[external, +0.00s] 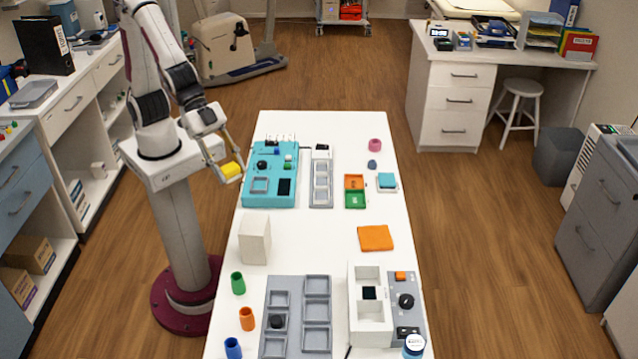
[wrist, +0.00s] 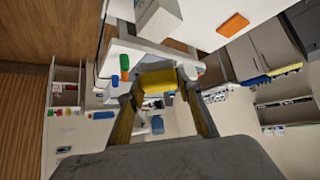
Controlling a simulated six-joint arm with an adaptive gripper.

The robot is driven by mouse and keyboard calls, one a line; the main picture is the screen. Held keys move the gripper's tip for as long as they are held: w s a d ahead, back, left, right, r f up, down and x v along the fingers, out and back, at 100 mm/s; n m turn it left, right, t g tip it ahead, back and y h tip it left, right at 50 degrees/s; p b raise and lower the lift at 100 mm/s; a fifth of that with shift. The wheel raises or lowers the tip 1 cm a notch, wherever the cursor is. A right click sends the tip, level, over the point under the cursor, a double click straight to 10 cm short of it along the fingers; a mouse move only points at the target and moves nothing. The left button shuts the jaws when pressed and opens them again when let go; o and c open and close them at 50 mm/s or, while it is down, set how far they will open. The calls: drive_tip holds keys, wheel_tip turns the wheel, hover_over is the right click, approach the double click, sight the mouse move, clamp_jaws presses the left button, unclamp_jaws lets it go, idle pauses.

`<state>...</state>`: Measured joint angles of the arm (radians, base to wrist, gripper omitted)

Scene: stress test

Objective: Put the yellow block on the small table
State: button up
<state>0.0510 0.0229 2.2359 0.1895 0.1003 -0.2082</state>
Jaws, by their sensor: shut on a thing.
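The yellow block (external: 232,170) is held between the fingertips of my gripper (external: 227,172), in the air just left of the long white table's far left edge. In the wrist view the yellow block (wrist: 158,80) lies between the two fingers of my gripper (wrist: 158,88), which are shut on its sides. The long white table (external: 330,225) runs down the middle of the external view. I cannot tell for sure which surface is the small table; a white box-shaped piece (external: 255,241) stands on the long table's left side.
A teal panel (external: 250,200) is on the table close to the right of my gripper. Green (external: 238,283), orange (external: 247,318) and blue (external: 233,348) cups line the left edge. An orange pad (external: 376,238) and grey trays (external: 279,346) lie nearby. A white stool (external: 521,88) stands at the desk.

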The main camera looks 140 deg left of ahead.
drive_tip(key=w+d+r, duration=0.1)
drive_tip(key=w+d, duration=0.4)
drive_tip(key=w, duration=0.3)
drive_tip(key=w+d+r, duration=0.1)
drive_tip(key=w+d, duration=0.4)
drive_tip(key=w, duration=0.3)
hover_over(223, 339)
wheel_tip(223, 339, down, 3)
drive_tip(key=shift+f, duration=2.6)
drive_tip(key=shift+f, duration=0.1)
drive_tip(key=shift+f, duration=2.4)
drive_tip(key=shift+f, duration=0.1)
drive_tip(key=shift+f, duration=2.4)
drive_tip(key=shift+f, duration=0.15)
